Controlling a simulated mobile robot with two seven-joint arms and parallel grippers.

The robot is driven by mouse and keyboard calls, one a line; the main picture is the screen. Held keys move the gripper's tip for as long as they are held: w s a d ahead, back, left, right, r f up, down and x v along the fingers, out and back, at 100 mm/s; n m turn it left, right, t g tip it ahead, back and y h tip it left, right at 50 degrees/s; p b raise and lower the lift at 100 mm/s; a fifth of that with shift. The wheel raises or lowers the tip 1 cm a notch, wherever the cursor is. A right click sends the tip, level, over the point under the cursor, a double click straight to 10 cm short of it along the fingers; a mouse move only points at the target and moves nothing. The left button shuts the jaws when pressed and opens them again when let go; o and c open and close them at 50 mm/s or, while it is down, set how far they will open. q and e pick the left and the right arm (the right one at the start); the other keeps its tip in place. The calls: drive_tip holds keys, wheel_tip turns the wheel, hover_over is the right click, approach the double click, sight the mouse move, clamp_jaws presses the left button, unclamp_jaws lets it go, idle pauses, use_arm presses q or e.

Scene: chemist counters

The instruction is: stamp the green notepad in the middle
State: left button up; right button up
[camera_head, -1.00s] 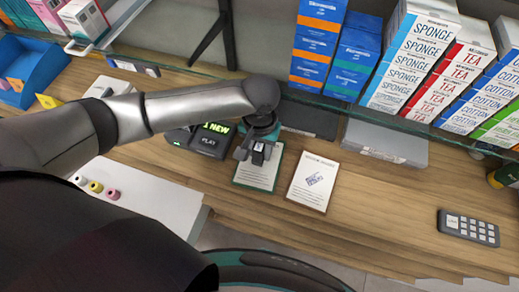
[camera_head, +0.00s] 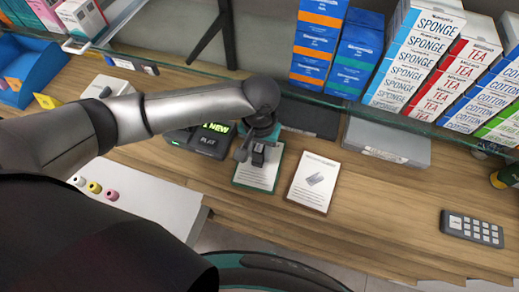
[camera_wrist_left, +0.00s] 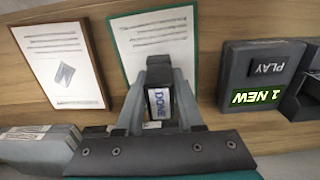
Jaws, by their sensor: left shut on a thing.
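The green-edged notepad (camera_head: 257,180) lies on the wooden counter, a white sheet with lines of print. It also shows in the left wrist view (camera_wrist_left: 128,36). My left gripper (camera_head: 262,148) is over its upper part, shut on a small dark stamp (camera_head: 258,155). In the left wrist view, the stamp (camera_wrist_left: 159,104) sits between the fingers with a label reading "DONE". I cannot tell whether the stamp touches the paper. The gripper and stamp hide part of the sheet. My right gripper is not in view.
A brown-edged notepad (camera_head: 313,184) lies just right of the green one. A dark device reading "1 NEW" and "PLAY" (camera_head: 207,140) stands to the left. A grey keypad (camera_head: 471,228) lies far right. A glass shelf with several boxes (camera_head: 413,60) overhangs the back.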

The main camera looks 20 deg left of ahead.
sight(259, 147)
use_arm(q)
drive_tip(key=shift+f, duration=0.5)
drive_tip(key=shift+s+f+p, duration=0.1)
drive_tip(key=shift+s+p, duration=0.05)
drive_tip(key=shift+p, duration=0.25)
idle(2.4)
wheel_tip(259, 147, up, 7)
drive_tip(key=p, duration=0.9)
idle(0.9)
